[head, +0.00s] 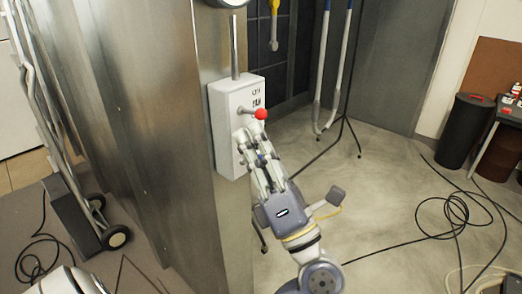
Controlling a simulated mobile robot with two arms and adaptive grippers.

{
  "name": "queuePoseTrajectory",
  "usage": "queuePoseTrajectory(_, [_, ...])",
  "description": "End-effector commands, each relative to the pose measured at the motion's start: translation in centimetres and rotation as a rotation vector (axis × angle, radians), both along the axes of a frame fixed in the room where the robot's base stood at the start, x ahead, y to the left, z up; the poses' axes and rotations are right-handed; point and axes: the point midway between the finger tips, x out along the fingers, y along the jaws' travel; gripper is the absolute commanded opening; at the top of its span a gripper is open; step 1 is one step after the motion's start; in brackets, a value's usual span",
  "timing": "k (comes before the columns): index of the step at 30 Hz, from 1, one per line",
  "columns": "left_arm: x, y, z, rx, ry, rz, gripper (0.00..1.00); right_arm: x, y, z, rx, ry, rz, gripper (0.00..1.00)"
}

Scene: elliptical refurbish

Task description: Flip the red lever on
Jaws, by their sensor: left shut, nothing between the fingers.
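The red lever (260,114) is a short metal stick with a red ball knob, sticking out of a white switch box (224,130) on the metal wall's edge. Small dark lettering is on the box face above and right of the lever; the word is too small to read surely. My left gripper (254,140) is shut and empty, pointing up just below the red knob, close to the box face. I cannot tell whether it touches the lever. My right gripper is not in view.
A metal wall (150,120) stands left of the box. A hand truck (75,215) leans at the left. Black cables (455,215) lie on the floor at right, near a dark bin (462,135). Blue-and-white poles (332,70) stand behind. The floor right of my arm is partly clear.

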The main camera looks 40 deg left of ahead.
Motion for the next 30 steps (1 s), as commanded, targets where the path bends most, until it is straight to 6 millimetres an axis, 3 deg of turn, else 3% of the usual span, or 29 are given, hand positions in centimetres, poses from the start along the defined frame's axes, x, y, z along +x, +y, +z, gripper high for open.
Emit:
queuePoseTrajectory(6, [0.0,0.4,0.2,0.001,0.001,0.000,0.00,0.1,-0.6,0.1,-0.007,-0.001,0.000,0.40])
queuePoseTrajectory(11, [-0.1,0.0,-0.2,0.000,0.003,0.000,0.00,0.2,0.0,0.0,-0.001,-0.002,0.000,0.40])
queuePoseTrajectory(24, [-1.8,-7.0,-5.2,0.006,0.006,-0.003,0.00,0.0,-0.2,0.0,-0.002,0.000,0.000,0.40])
queuePoseTrajectory(30, [-2.4,-9.1,-6.8,0.009,0.003,-0.002,0.00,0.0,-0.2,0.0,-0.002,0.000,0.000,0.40])
